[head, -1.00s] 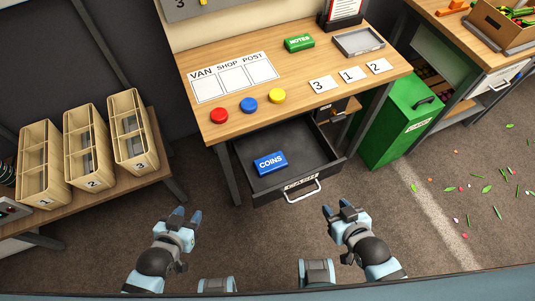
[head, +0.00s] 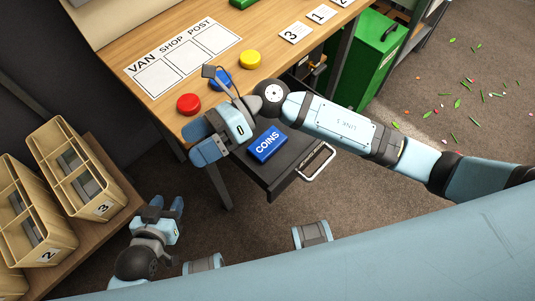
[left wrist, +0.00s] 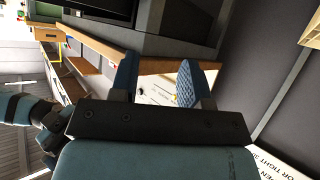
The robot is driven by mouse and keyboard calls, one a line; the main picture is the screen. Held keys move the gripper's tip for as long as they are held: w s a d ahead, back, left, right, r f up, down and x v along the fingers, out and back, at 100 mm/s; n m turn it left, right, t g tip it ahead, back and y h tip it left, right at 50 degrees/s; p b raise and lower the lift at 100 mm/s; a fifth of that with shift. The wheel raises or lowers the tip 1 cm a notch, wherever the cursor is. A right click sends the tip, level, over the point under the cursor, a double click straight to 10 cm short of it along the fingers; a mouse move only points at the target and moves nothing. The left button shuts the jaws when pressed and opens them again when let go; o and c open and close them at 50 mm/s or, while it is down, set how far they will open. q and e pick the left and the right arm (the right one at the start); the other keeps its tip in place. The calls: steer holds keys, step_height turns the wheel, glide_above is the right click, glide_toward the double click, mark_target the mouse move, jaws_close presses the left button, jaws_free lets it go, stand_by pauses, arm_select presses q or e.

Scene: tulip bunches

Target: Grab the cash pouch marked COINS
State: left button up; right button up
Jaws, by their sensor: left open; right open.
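The blue pouch marked COINS (head: 267,146) lies in the open dark drawer (head: 285,182) under the wooden table. My right arm reaches across the head view from the right, covering part of the drawer. My right gripper (head: 206,112) is open, left of the pouch and apart from it, over the table's front edge. My left gripper (head: 164,206) is open and empty, low at the left, away from the drawer. Its two spread fingers also show in the left wrist view (left wrist: 158,80). The pouch cannot be made out in the left wrist view.
Red (head: 189,103), blue (head: 220,79) and yellow (head: 250,59) buttons sit near the table's front edge, close to my right arm. The drawer has a metal handle (head: 318,164). Tan bins (head: 84,168) stand at the left. A green box (head: 365,50) stands beyond the drawer.

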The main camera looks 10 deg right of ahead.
steer(key=w+d+f+n+h+b, duration=0.35)
steer(key=f+n+h, duration=0.3)
steer(key=f, duration=0.45)
steer(key=n+t+h+b, duration=0.3)
steer(key=t+h+b, duration=0.25)
steer(key=h, duration=0.35)
glide_above(268, 142)
steer(key=f, duration=1.1)
steer(key=shift+w+a+f, duration=0.1)
steer(key=shift+a+f, duration=0.05)
steer(key=shift+a, duration=0.1)
steer(key=shift+f, duration=0.75)
steer(key=f, duration=0.1)
steer(key=f+b, duration=0.1)
steer(key=f, duration=0.1)
steer(key=shift+d+f, duration=0.2)
steer(key=shift+f, duration=0.05)
steer(key=shift+f+b, duration=0.3)
steer(key=shift+f, duration=0.35)
arm_select(q)
steer(key=shift+t+h, duration=0.7)
steer(key=shift+t, duration=0.1)
steer(key=f, duration=0.1)
steer(key=w+d+f, duration=0.1)
steer(key=d+f, duration=0.1)
steer(key=shift+w+f, duration=0.3)
steer(key=shift+f, duration=0.1)
arm_select(e)
steer(key=shift+r, duration=0.1)
steer(key=c, duration=1)
